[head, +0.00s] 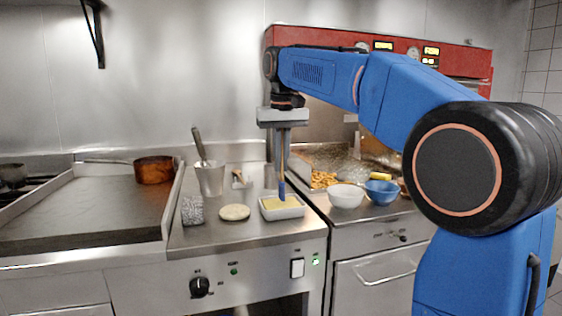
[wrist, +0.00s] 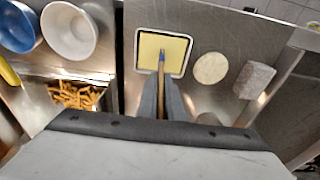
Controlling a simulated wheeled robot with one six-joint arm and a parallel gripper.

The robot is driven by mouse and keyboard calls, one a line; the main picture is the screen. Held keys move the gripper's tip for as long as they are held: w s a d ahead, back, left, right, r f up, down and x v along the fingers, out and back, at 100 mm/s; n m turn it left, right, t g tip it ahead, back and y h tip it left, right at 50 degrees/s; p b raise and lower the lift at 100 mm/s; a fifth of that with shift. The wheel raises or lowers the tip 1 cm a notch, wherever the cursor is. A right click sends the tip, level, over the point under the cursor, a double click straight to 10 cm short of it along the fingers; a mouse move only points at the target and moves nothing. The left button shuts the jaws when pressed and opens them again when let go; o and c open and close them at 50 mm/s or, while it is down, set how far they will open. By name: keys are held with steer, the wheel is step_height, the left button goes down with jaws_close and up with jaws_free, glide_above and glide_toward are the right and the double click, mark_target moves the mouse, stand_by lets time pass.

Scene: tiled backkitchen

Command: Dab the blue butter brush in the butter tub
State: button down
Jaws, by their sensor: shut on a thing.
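The butter tub (head: 298,212) is a white rectangular tub with pale yellow butter, standing on the steel counter. It also shows in the wrist view (wrist: 140,68). My gripper (head: 282,153) points down above the tub, shut on the blue butter brush (head: 281,189). The brush hangs upright with its blue end down at the butter. In the wrist view the brush (wrist: 161,62) reaches from between the fingers (wrist: 161,95) over the butter. I cannot tell for certain whether its tip touches the butter.
A round pale patty (head: 235,212) and a grey speckled block (head: 192,210) lie left of the tub. A metal pot (head: 210,180) stands behind them. White (head: 346,196) and blue (head: 381,192) bowls stand to the right, near the fries (head: 323,179). A copper pan (head: 154,170) sits far left.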

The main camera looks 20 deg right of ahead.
steer(key=shift+f, duration=0.5)
stand_by(1.2)
steer(key=shift+r, duration=3.5)
steer(key=shift+a, duration=0.1)
